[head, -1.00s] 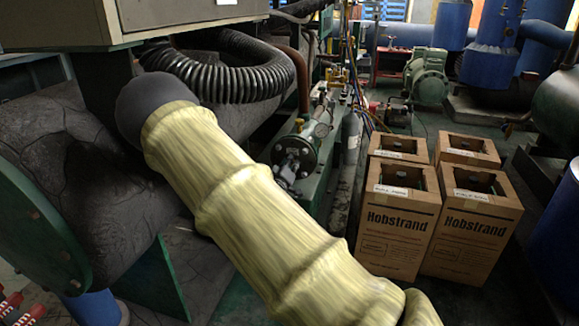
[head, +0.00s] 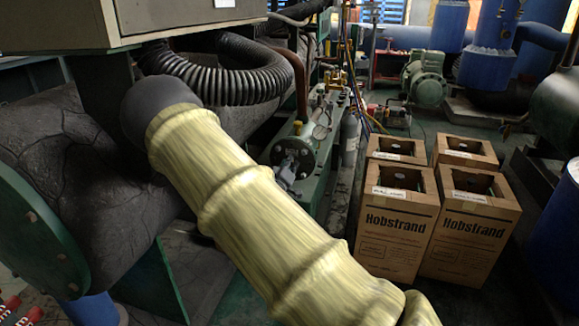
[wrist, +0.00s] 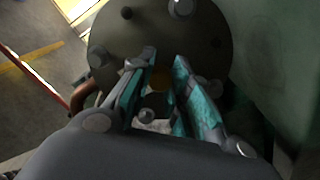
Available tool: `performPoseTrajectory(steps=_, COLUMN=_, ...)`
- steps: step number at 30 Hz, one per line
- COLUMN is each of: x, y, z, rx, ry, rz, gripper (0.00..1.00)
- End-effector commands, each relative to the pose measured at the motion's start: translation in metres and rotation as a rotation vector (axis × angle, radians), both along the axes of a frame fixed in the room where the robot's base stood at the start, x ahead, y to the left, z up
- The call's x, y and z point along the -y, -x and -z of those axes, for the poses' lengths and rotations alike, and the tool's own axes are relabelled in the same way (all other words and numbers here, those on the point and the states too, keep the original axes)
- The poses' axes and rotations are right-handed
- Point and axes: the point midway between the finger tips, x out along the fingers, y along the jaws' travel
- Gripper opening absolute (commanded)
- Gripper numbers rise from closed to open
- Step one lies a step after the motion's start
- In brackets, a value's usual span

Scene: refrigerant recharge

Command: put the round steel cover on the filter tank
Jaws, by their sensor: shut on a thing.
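In the wrist view, a round dark steel cover (wrist: 200,35) with bolt heads or studs near its rim lies just beyond my gripper (wrist: 162,68). My grey fingers with teal pads are closed around a small part in front of its middle, which is mostly hidden; I appear to hold the cover by it. In the head view, the green filter tank (head: 320,172) has a round, bolted end just right of my pale sleeved arm. A small grey part shows at that end; I cannot tell whether it is my gripper. Contact between cover and tank is unclear.
Several open cardboard boxes (head: 397,222) stand on the floor to the right. A large dark pipe (head: 75,160) lies to the left. Green surface closely borders the wrist view's right side.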

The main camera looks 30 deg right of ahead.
Motion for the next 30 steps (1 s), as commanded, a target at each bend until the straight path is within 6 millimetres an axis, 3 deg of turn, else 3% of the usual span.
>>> performPoseTrajectory(steps=8, x=0.0007, y=-0.0012, z=-0.0027, rx=0.005, ry=0.002, rz=-0.001, gripper=0.0)
performPoseTrajectory(steps=9, x=0.0007, y=-0.0012, z=-0.0027, rx=0.005, ry=0.002, rz=-0.001, gripper=0.25)
performPoseTrajectory(steps=12, x=0.0005, y=-0.0011, z=-0.0023, rx=0.003, ry=0.002, rz=-0.001, gripper=0.43)
performPoseTrajectory(steps=13, x=0.0004, y=-0.001, z=-0.0021, rx=0.003, ry=0.002, rz=-0.001, gripper=0.44)
performPoseTrajectory(steps=30, x=-0.0071, y=0.0046, z=0.0006, rx=-0.001, ry=-0.001, rz=-0.001, gripper=0.44)
